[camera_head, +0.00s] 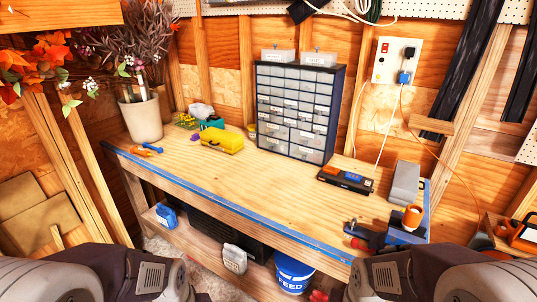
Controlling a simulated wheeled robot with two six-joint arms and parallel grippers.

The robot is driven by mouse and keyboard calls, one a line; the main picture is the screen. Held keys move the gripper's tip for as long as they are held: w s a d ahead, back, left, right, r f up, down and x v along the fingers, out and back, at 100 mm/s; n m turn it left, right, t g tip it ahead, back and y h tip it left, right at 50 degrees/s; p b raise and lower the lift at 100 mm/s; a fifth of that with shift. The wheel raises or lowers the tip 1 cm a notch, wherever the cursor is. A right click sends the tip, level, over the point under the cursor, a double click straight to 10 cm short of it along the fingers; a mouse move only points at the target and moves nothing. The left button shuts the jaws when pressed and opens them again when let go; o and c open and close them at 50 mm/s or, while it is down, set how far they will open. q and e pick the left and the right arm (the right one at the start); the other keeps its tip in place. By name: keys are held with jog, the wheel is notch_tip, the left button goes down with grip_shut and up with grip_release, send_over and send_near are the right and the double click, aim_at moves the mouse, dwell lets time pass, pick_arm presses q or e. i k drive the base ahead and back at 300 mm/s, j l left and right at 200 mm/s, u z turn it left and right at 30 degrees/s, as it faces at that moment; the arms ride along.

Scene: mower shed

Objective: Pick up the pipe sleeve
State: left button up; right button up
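A short orange cylinder with an open top (412,217) stands at the right end of the workbench (265,185), on or beside a blue vise-like tool (402,236). It may be the pipe sleeve, but I cannot tell for sure at this size. Parts of my two arms show at the bottom left and bottom right corners. Neither gripper is in view, so nothing shows of what they hold.
On the bench are a drawer cabinet (297,110), a black-and-orange box (345,180), a yellow case (221,140), a plant pot (142,117) and a grey block (405,182). The bench's middle is clear. A blue bucket (293,275) stands below.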

aim_at(412, 220)
jog(key=z, duration=1.3)
